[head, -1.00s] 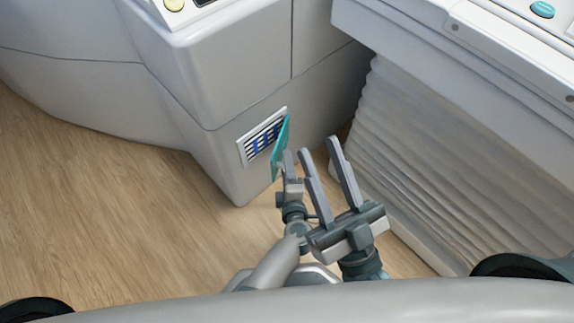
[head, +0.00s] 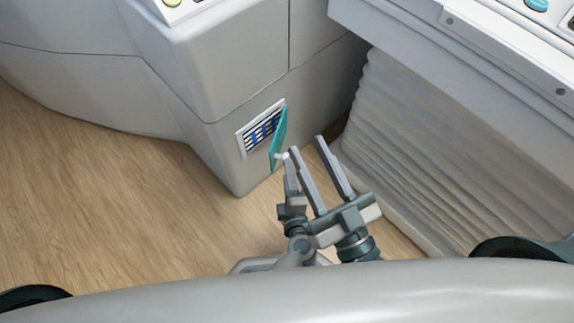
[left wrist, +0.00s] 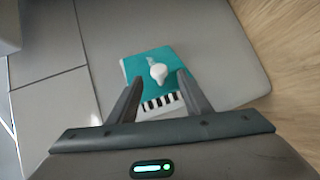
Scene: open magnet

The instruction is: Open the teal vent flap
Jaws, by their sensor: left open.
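The teal vent flap (head: 278,142) stands swung out from the right side of the slatted vent (head: 262,128) low on the grey cabinet. A white knob (head: 282,156) sticks out from the flap. My left gripper (head: 288,160) is open, its tips close to the knob. In the left wrist view, the flap (left wrist: 141,68) and its knob (left wrist: 158,72) lie ahead, with the knob between the fingers' lines; whether they touch it is unclear. Striped slats (left wrist: 160,102) show below the flap. My right gripper (head: 306,144) is open and empty, just right of the left one.
The grey cabinet (head: 220,65) fills the upper left. A bed-like unit with a pleated side (head: 410,150) stands close on the right of my grippers. Wooden floor (head: 110,190) is clear at the left.

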